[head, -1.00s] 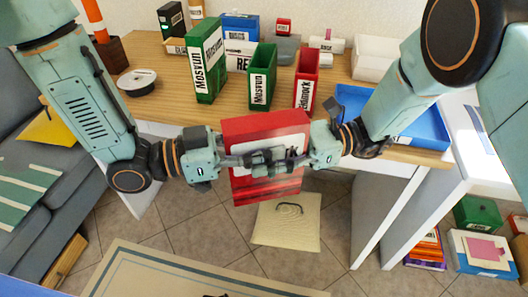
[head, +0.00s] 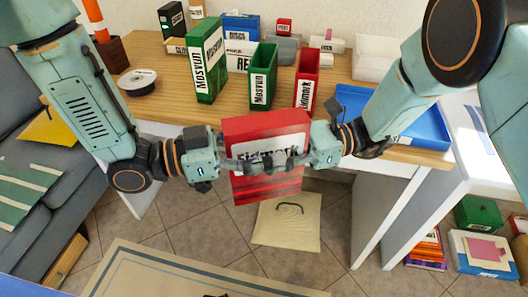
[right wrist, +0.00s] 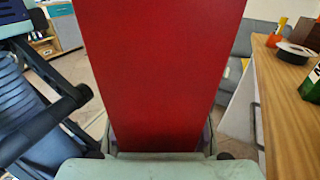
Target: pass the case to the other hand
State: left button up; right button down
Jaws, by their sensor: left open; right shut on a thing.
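The red case (head: 262,126) with a white label hangs upright in front of the table. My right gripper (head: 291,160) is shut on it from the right. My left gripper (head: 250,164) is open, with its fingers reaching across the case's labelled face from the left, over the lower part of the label. Whether they touch the case cannot be told. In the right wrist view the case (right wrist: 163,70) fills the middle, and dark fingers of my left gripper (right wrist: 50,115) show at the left.
Behind, the wooden table (head: 160,105) bears a tall green case (head: 205,62), a smaller green box (head: 262,77), a red box (head: 307,78) and a disc spindle (head: 137,83). A blue tray (head: 425,125) lies at its right. Below is tiled floor with a beige panel (head: 287,222).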

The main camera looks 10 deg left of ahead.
aim_at(245, 145)
pick_arm(q)
jog(key=shift+a, duration=0.1)
jog(key=shift+v, duration=3.65)
jog(key=s+a+f+n+g+y, duration=0.1)
jog(key=s+f+n+y, duration=0.35)
jog(key=f, duration=0.65)
jog(key=s+a+f+n+y, duration=0.1)
jog(key=s+f+n+y, duration=0.1)
jog(key=f+n+y, duration=0.65)
jog(key=s+a+f+g+y, duration=0.1)
jog(key=s+a+f+g, duration=0.2)
jog(key=s, duration=0.4)
jog(key=s+a+f+n+g+y, duration=0.1)
jog(key=s+a+f+g+y, duration=0.1)
jog(key=s+a+f, duration=0.2)
jog(key=s+f, duration=0.3)
jog(key=shift+s+a+f+g+y, duration=0.2)
jog(key=shift+a+g+y, duration=0.1)
jog(key=shift+a+g, duration=0.1)
